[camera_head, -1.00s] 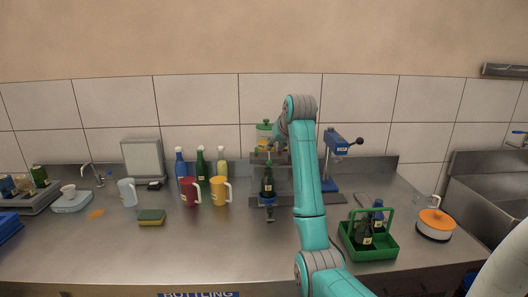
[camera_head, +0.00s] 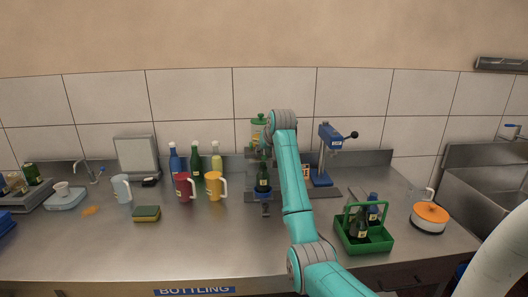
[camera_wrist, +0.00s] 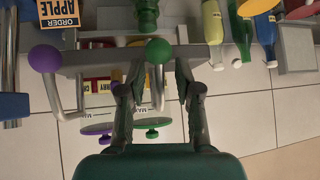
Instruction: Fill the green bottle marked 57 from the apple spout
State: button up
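A dark green bottle (camera_head: 263,180) with a pale label stands upright at the dispenser; its number is too small to read. In the wrist view, which looks upside down, a green bottle (camera_wrist: 147,14) shows at the top edge. A green knob (camera_wrist: 158,50) and a purple knob (camera_wrist: 45,58) stick out from the dispenser. My gripper (camera_wrist: 154,82) is open, its two fingers apart with the green knob between them near the tips; contact is not clear. The green-lidded jar (camera_head: 258,132) is partly hidden by my arm. An orange card (camera_wrist: 60,14) reads ORDER APPLE.
A green crate (camera_head: 382,245) with bottles stands at the right, beside an orange-lidded pot (camera_head: 430,216). A blue lever press (camera_head: 330,140) is behind. Red (camera_head: 184,187) and yellow (camera_head: 214,186) mugs and several bottles stand left of the dispenser. The front counter is mostly clear.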

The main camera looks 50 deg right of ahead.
grip_shut()
jog(key=shift+f, duration=0.1)
notch_tip(320, 180, down, 5)
dwell(0.4)
jog(key=shift+f, duration=0.1)
grip_release()
jog(key=shift+f, duration=0.1)
jog(key=shift+r, duration=0.2)
